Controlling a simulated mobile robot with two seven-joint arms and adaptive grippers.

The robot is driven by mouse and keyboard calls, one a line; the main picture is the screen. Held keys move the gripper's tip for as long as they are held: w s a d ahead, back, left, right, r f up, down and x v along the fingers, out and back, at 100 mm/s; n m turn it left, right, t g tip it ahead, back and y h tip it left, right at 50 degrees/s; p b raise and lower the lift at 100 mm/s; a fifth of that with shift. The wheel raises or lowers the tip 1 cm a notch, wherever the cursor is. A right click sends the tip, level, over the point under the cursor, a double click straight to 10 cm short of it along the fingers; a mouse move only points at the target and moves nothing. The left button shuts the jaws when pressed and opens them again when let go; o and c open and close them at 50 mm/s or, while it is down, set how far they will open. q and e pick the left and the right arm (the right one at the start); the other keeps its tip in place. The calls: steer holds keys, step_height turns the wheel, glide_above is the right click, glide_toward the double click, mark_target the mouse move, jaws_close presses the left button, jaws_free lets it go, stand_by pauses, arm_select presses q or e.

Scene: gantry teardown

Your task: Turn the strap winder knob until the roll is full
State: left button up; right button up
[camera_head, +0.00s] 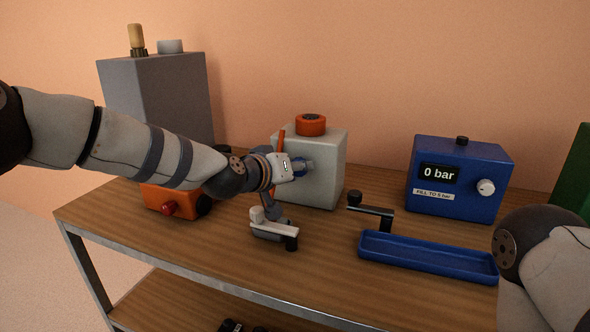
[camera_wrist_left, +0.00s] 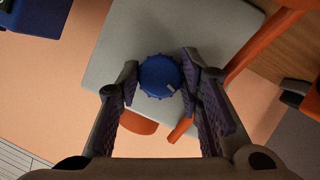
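The winder is a pale grey box (camera_head: 325,170) at the middle of the bench, with an orange roll (camera_head: 311,121) on top and an orange bar beside it. Its blue ribbed knob (camera_wrist_left: 158,75) with a pale mark on its edge shows in the left wrist view. My left gripper (camera_head: 299,167) reaches it from the left in the head view. In the wrist view its two fingers (camera_wrist_left: 160,72) stand on either side of the knob and look closed onto it. Part of the knob is hidden in the head view. My right gripper is out of view.
A white crank (camera_head: 270,228), a black crank (camera_head: 372,210) and a blue tray (camera_head: 430,260) are in front. A blue box (camera_head: 460,180) reading "0 bar" is right. A tall grey box (camera_head: 160,100) stands back left.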

arm_select(q)
steer(key=shift+c, duration=0.6)
steer(key=n+h+b, duration=0.1)
steer(key=n+b, duration=0.1)
steer(key=n+h+b, duration=0.2)
steer(key=n, duration=0.1)
steer(key=shift+a+f, duration=0.1)
steer(key=shift+f, duration=0.05)
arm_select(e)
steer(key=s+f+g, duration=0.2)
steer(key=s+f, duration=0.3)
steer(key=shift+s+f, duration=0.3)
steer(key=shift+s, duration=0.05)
arm_select(q)
steer(key=o, duration=1.2)
steer(key=shift+c, duration=0.2)
steer(key=v, duration=1.2)
